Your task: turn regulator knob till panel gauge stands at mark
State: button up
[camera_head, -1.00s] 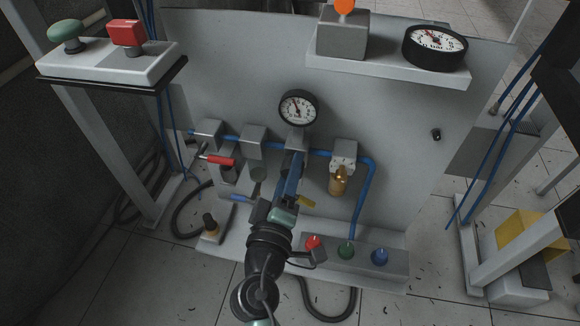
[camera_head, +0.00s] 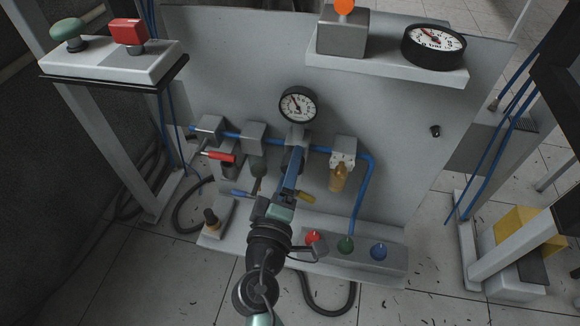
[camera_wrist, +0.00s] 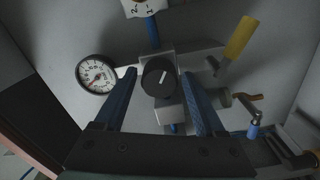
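The panel gauge (camera_head: 298,104), round with a white face and black rim, is on the grey panel above my gripper in the head view. It also shows at the left in the wrist view (camera_wrist: 97,74). Its needle and mark are too small to read exactly. The regulator knob (camera_wrist: 158,77), black with a white line, is in the middle of the wrist view. My gripper's blue fingers (camera_wrist: 159,75) are open, one on either side of the knob, with gaps visible. In the head view my gripper (camera_head: 291,165) covers most of the knob.
A yellow handle (camera_wrist: 238,38) stands to the right of the knob in the wrist view. A red-handled valve (camera_head: 221,157) and a brass part (camera_head: 339,177) flank my gripper. A second gauge (camera_head: 434,45) stands on the shelf.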

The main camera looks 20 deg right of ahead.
jog(key=shift+o, duration=0.3)
jog(key=p+v, duration=0.2)
jog(key=v, duration=1.1)
dwell(1.6)
